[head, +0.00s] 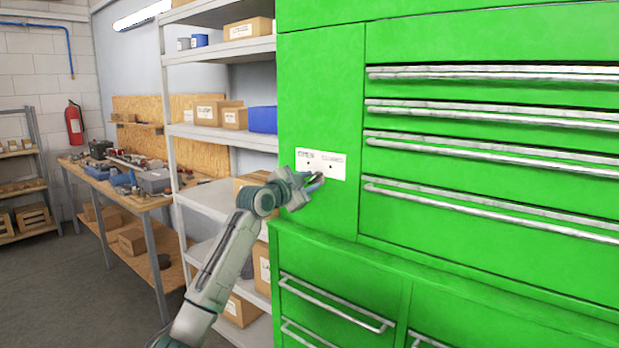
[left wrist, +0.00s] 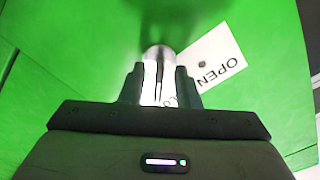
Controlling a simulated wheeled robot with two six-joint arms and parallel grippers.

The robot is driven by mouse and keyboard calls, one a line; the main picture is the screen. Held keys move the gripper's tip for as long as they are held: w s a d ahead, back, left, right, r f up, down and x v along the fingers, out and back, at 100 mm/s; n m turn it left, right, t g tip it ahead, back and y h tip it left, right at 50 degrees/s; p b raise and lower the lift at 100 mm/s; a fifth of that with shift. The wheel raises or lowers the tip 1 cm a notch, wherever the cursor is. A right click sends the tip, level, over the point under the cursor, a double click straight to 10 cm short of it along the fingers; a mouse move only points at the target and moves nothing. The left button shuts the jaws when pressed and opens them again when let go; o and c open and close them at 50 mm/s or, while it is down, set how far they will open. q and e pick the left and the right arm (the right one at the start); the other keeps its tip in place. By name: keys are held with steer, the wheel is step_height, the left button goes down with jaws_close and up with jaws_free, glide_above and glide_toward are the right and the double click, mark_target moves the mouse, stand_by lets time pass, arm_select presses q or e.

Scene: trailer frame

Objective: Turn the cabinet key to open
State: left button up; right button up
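The green cabinet (head: 322,110) fills the right of the head view. A white plate (head: 335,160) on its upper left door carries the words OPEN and CLOSED, each with a dark dot below. My left gripper (head: 318,181) is at the plate's lower edge and covers the lock there. In the left wrist view, its dark fingers (left wrist: 158,88) are close together around a shiny metal piece, seemingly the key (left wrist: 158,70), against the green door. The plate's OPEN end (left wrist: 215,66) shows tilted to the right of the fingers. My right gripper is not in view.
Long metal drawer handles (head: 490,73) stick out on the cabinet's right. The lower cabinet section has a ledge (head: 330,243) below my gripper. A grey shelf (head: 222,130) with boxes stands close on the left. A workbench (head: 135,190) stands farther back.

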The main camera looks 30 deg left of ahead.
arm_select(q)
steer(key=shift+w, duration=0.25)
jaws_close()
